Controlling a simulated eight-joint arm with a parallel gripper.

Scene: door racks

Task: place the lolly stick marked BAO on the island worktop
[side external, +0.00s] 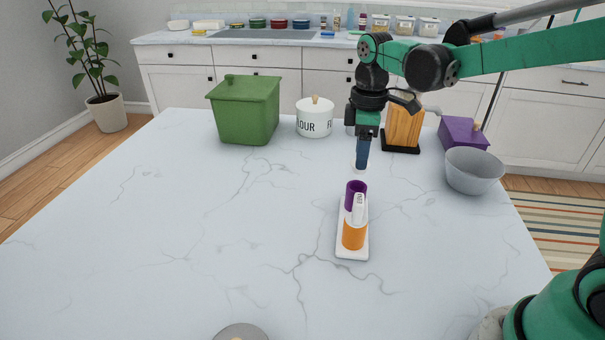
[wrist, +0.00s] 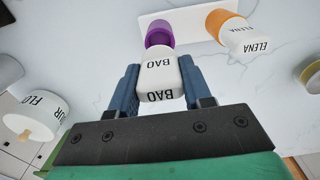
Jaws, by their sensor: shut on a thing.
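My gripper (side external: 361,160) is shut on the white lolly stick marked BAO (wrist: 160,75). The island worktop (side external: 190,220) is pale, grey-veined marble. Just in front of and below my gripper stands a white base (side external: 352,253) with a purple cup (side external: 356,188) and an orange cup (side external: 353,236). A white stick marked ELENA (wrist: 245,38) stands in the orange cup.
A green lidded bin (side external: 243,112), a white flour canister (side external: 314,118), a wooden block (side external: 403,128), a purple box (side external: 463,132) and a grey bowl (side external: 474,170) stand along the far side. A round object (side external: 240,332) is at the near edge. The left and middle worktop is clear.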

